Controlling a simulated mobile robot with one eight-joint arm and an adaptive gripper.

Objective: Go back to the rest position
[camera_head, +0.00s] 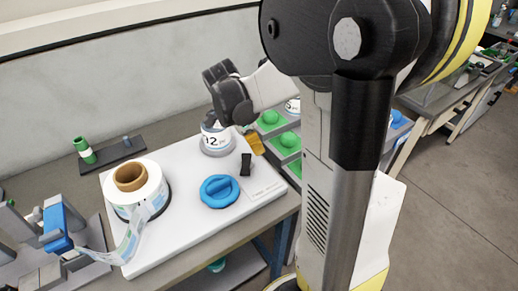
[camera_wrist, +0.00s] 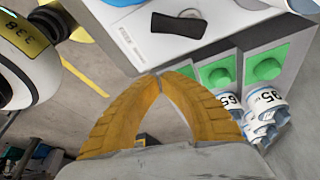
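My gripper (camera_head: 256,143) is over the right back edge of the white labeller board (camera_head: 185,240), to the right of a white roll marked 12 (camera_head: 215,138). In the wrist view its two yellow fingers (camera_wrist: 160,76) meet at the tips, with nothing visible between them. A black block (camera_wrist: 178,25) lies on the board beyond the fingertips; it also shows in the head view (camera_head: 246,164). My arm reaches in from the right, and its column hides part of the scene.
A large label reel (camera_head: 130,200) and a blue knob (camera_head: 219,190) are on the board. Grey trays with green knobs (camera_wrist: 265,68) and small label rolls (camera_wrist: 265,105) lie close to the right of my fingers. Open floor (camera_head: 450,200) lies right of my column.

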